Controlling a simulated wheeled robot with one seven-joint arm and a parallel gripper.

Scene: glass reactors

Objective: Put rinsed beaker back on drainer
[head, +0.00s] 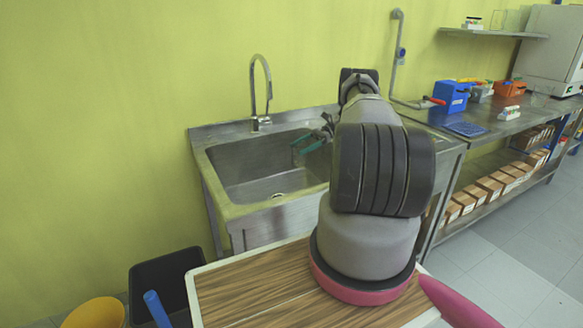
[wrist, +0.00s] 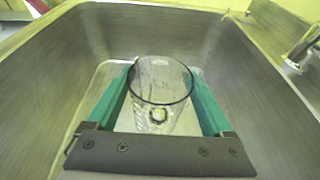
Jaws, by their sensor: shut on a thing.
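My gripper (wrist: 160,105) has two green fingers, shut on a clear glass beaker (wrist: 161,88). In the wrist view the beaker is between the fingers with its round rim facing the camera, over the sink basin (wrist: 245,65). In the head view my gripper (head: 309,143) reaches into the steel sink (head: 225,165) at its right side, and my arm covers part of the sink. The beaker cannot be made out in the head view.
A curved faucet (head: 262,90) stands at the sink's back edge; it also shows at right in the wrist view (wrist: 305,42). A steel bench (head: 490,125) to the right holds a blue box (head: 451,97) and other items. A black bin (head: 165,285) and yellow bucket (head: 95,313) stand lower left.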

